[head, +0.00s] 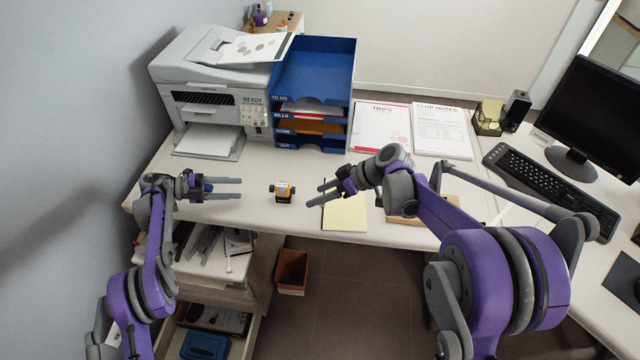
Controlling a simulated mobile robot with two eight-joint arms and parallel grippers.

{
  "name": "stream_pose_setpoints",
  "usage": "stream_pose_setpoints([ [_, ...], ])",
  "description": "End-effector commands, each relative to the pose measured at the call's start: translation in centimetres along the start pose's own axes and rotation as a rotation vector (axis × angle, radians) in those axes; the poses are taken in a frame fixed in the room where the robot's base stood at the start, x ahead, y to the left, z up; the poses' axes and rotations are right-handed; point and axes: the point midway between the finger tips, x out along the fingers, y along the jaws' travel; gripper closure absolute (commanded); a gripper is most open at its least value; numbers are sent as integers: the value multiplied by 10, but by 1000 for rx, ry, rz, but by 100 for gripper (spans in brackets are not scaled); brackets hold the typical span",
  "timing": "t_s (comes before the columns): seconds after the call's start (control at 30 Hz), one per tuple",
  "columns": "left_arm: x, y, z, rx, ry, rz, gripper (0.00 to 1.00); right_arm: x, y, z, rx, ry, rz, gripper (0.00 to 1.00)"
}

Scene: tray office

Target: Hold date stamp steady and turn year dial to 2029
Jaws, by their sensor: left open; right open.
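A small orange and black object, which looks like the date stamp (283,191), stands on the desk near its front edge. Its year dial is too small to make out. My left gripper (241,188) is open and empty, to the left of the stamp and pointing right at it, with a gap between. My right gripper (309,196) is open and empty, to the right of the stamp and pointing left, also apart from it. Nothing touches the stamp.
A yellow notepad (346,212) lies beneath my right gripper. Behind stand a printer (196,90) and a blue tray stack (315,75). Papers (381,128), a keyboard (550,185) and a monitor (597,120) are to the right. A bin (293,272) stands below.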

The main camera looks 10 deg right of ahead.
Motion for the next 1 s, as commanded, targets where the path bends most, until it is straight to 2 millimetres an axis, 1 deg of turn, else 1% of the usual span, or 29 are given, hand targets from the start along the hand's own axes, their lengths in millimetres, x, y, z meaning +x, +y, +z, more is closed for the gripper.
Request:
stream_pose_setpoints([
  [0.03, 0, 0, 0, 0, 0, 0, 50, 8, 15, -1, -40, 35, -20, 25],
  [0.2, 0, 0, 0, 0, 0, 0, 50, 30, 50, -3, -189, 159, -80, 25],
  [0.3, 0, 0, 0, 0, 0, 0, 50, 38, 65, -1, -263, 222, -99, 25],
  [0.4, 0, 0, 0, 0, 0, 0, 50, 45, 75, 1, -319, 272, -110, 25],
  [0.57, 0, 0, 0, 0, 0, 0, 50, 50, 83, 3, -367, 312, -115, 25],
  [0.73, 0, 0, 0, 0, 0, 0, 50, 64, 81, 0, -377, 320, -118, 25],
  [0.87, 0, 0, 0, 0, 0, 0, 50, 84, 77, -7, -376, 318, -119, 25],
  [1.0, 0, 0, 0, 0, 0, 0, 50, 109, 72, -14, -376, 318, -119, 25],
])
